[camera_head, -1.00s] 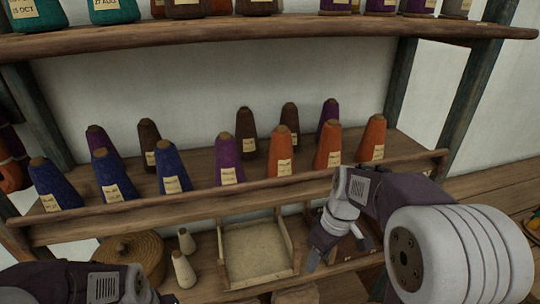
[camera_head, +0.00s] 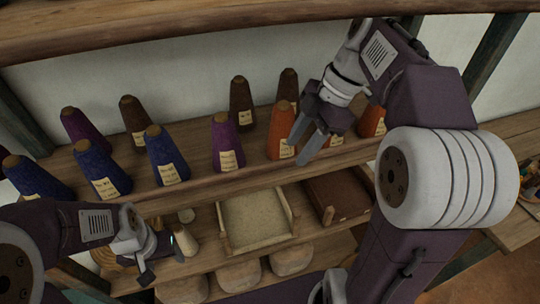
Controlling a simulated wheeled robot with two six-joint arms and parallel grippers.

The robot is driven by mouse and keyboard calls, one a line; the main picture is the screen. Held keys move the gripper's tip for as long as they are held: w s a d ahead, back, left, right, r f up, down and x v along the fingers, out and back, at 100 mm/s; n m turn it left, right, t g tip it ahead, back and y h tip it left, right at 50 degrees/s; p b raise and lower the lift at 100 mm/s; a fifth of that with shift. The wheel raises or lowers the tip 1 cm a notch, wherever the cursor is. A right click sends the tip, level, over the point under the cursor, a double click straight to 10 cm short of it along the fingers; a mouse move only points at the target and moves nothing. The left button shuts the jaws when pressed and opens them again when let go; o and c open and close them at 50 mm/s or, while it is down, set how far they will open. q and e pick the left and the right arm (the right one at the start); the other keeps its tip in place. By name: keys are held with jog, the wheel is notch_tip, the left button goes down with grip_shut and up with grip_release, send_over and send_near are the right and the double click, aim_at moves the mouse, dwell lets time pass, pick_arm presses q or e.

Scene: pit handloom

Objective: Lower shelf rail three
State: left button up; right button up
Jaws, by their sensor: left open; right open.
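The wooden rail (camera_head: 255,178) runs along the front edge of the middle shelf, just in front of the yarn cones. I cannot tell whether it is separate from the shelf edge. Purple (camera_head: 227,140), blue (camera_head: 166,155), brown (camera_head: 242,103) and orange (camera_head: 282,130) cones with paper labels stand behind it. My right gripper (camera_head: 300,148) is open and empty, above the rail and in front of the orange cones, partly hiding them. My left gripper (camera_head: 162,266) is open and empty, low at the left, below the rail and near a pale cone (camera_head: 184,241).
Below stand a shallow wooden tray (camera_head: 258,220), a dark brown box (camera_head: 338,196) and a round basket (camera_head: 104,258) partly hidden by my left arm. Several rounded bundles (camera_head: 240,274) lie lower down. An upper shelf (camera_head: 200,32) overhangs the cones.

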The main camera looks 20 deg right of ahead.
jog(key=p, duration=0.1)
send_over(267, 164)
jog(key=s+d, duration=0.1)
jog(key=d, duration=0.1)
jog(key=shift+d+r, duration=0.1)
jog(key=shift+r, duration=0.05)
jog(key=x, duration=0.2)
jog(key=w+x, duration=0.1)
jog(key=x, duration=0.2)
jog(key=shift+d, duration=0.3)
jog(key=shift+s+f, duration=0.1)
jog(key=shift+f, duration=0.15)
jog(key=shift+s+a, duration=0.1)
jog(key=shift+s, duration=0.15)
jog(key=shift+w, duration=0.15)
grip_shut()
